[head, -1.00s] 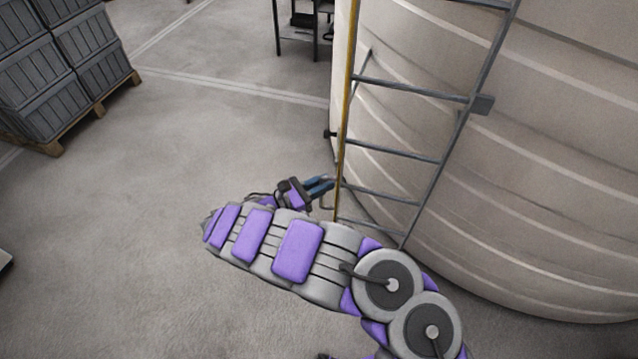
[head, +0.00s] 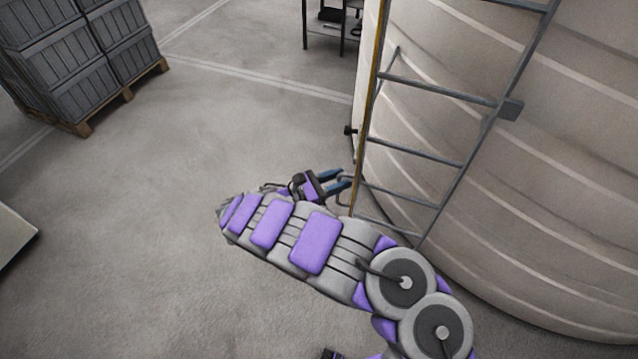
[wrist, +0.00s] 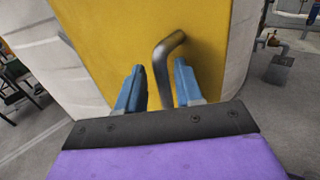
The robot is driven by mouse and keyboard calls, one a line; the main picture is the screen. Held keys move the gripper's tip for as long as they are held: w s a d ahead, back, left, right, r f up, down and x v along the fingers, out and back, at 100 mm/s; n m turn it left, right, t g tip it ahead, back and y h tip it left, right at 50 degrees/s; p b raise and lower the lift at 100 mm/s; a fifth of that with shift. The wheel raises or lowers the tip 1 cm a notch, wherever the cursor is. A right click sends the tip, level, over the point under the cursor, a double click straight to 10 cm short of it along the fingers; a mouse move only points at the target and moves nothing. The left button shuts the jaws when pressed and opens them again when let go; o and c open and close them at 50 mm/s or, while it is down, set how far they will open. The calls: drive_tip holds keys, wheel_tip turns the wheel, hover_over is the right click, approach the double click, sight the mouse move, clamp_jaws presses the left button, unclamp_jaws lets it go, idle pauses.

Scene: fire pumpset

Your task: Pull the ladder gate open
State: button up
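The ladder gate (head: 369,110) shows nearly edge-on in the head view, a narrow yellow strip along the ladder's left side. In the wrist view it is a broad yellow panel (wrist: 110,35) filling the upper middle. A grey bent metal handle (wrist: 163,68) stands out from the panel. My gripper (wrist: 158,75) has its two blue fingers apart, with the handle's lower part between them, nearer the right finger. No firm hold shows. In the head view my gripper (head: 338,181) is just left of the gate's lower end.
The grey ladder (head: 435,95) stands against a large pale round tank (head: 530,190) at the right. Stacked grey crates (head: 80,60) sit on a wooden pallet at upper left. A dark table (head: 325,40) is at the back. Open floor lies left of the gate.

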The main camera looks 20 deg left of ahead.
drive_tip(key=v, duration=1.7)
drive_tip(key=shift+s+a+f, duration=0.1)
drive_tip(key=shift+s, duration=0.05)
idle(0.4)
